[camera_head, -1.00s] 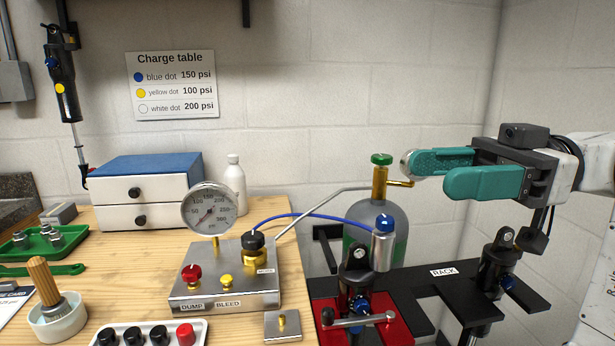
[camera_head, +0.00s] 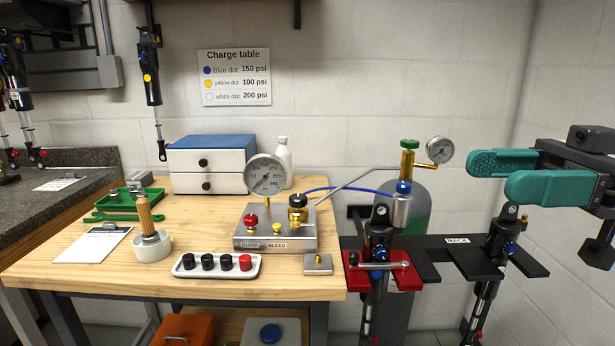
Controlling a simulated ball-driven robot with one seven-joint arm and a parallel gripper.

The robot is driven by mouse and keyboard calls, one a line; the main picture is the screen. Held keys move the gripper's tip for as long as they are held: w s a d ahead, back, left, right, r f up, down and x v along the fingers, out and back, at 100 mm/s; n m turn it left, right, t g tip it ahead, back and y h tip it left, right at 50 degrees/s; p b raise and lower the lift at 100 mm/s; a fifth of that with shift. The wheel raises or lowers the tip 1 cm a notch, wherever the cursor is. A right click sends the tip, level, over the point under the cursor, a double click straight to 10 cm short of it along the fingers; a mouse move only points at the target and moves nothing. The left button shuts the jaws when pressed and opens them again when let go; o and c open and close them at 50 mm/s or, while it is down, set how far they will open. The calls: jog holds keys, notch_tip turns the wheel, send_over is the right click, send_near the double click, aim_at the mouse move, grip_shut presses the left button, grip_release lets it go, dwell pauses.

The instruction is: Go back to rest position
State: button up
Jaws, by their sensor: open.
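My gripper (camera_head: 512,176) is at the right of the head view, with two teal fingers apart and nothing between them. It is in the air, pointing left, right of the gas bottle's small gauge (camera_head: 439,149) and above the black rack (camera_head: 463,258). A shock (camera_head: 503,222) stands upright in the rack's right part.
The wooden bench (camera_head: 215,288) holds the gauge manifold (camera_head: 275,237), a tray of knobs (camera_head: 217,270), drawers (camera_head: 210,164) and a green tray (camera_head: 127,202). The green gas bottle (camera_head: 418,212) stands behind the rack. Open air lies above the bench.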

jog(key=w+a+f+m+t+h+p, duration=0.1)
jog(key=w+f+m+t+h+p, duration=0.15)
jog(key=f+m, duration=0.45)
jog(key=w+a+f+m+t+h+p, duration=0.1)
jog(key=w+f+m+t, duration=0.15)
jog(key=f, duration=0.75)
jog(key=s+f+m+t+h+p, duration=0.1)
jog(key=s+f+m+h+p, duration=0.1)
jog(key=f, duration=0.5)
jog(key=s+f+m+h+p, duration=0.1)
jog(key=f+m+h, duration=0.15)
jog(key=f, duration=0.45)
jog(key=s+d+f+m+g+h+p, duration=0.25)
jog(key=s+d+f+h, duration=0.2)
jog(key=s+f, duration=0.65)
jog(key=s+d+f+m+g+h+p, duration=0.1)
jog(key=s+d+h, duration=0.1)
jog(key=s, duration=0.5)
jog(key=s+d+f+m+g+h+p, duration=0.1)
jog(key=s+d+f+h, duration=0.1)
jog(key=s, duration=0.6)
jog(key=shift+s+d+h, duration=0.15)
jog(key=shift+d+h, duration=0.55)
jog(key=shift+h, duration=0.15)
